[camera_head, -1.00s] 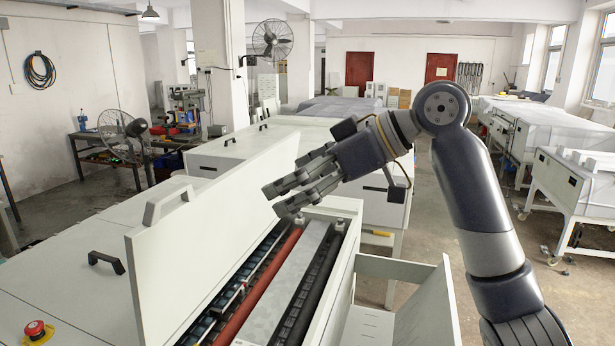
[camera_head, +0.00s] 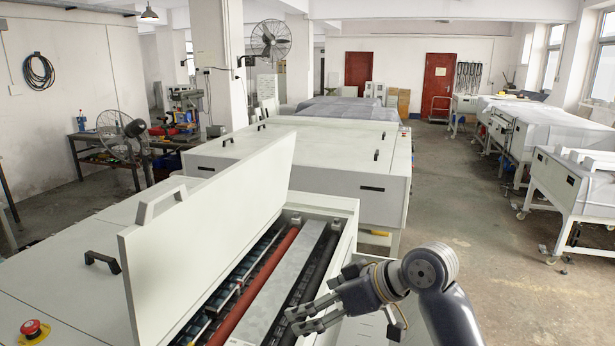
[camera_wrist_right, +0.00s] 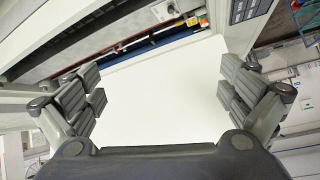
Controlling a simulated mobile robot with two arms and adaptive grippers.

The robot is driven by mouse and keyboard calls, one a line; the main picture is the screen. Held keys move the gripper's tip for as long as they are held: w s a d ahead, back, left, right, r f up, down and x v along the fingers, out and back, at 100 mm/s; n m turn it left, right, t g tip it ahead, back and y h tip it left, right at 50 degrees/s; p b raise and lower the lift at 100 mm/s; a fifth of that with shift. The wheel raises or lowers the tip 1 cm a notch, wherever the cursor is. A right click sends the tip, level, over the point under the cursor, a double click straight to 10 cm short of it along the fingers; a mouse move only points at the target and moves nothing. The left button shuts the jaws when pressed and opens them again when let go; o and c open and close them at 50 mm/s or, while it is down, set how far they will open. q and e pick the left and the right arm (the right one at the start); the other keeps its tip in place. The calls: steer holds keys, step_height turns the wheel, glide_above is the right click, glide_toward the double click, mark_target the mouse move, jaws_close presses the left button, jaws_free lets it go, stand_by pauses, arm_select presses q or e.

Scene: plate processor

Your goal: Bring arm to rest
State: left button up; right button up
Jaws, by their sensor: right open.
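My right arm comes in at the bottom right of the head view. Its gripper (camera_head: 298,318) is held near the right side of the open plate processor (camera_head: 335,207), with its fingers pointing left. In the right wrist view the gripper (camera_wrist_right: 160,92) is open, with its fingers wide apart and nothing between them. The white raised lid (camera_wrist_right: 160,85) of the processor shows behind that gap. My left gripper is not in view.
The processor's raised lid (camera_head: 205,240) stands up left of the open bay with its red roller (camera_head: 255,285). A red emergency button (camera_head: 32,328) is at bottom left. More white machines stand behind and to the right. The floor (camera_head: 465,215) at right is clear.

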steer(key=s+d+f+m+h, duration=0.2)
steer(key=s+d+f, duration=0.3)
steer(key=f, duration=0.5)
steer(key=s+d+f+m+h, duration=0.2)
steer(key=s+d+f, duration=0.1)
steer(key=s+f, duration=0.6)
steer(key=s+d+f+m+g+h, duration=0.1)
steer(key=s+d+f+m+h, duration=0.1)
steer(key=s+d+f, duration=0.45)
steer(key=s+d+f+m+h, duration=0.1)
steer(key=s+d+m+h, duration=0.2)
steer(key=s, duration=0.7)
step_height(320, 180, down, 34)
steer(key=s+d+n+g+b, duration=0.1)
steer(key=s+n+g+b, duration=0.1)
steer(key=b, duration=0.5)
steer(key=s+d+f+b, duration=0.3)
steer(key=s+f+b, duration=0.1)
steer(key=s+f, duration=1.2)
step_height(320, 180, down, 4)
steer(key=shift+s+g+b, duration=0.2)
steer(key=shift+g+b, duration=0.15)
steer(key=shift+g, duration=0.05)
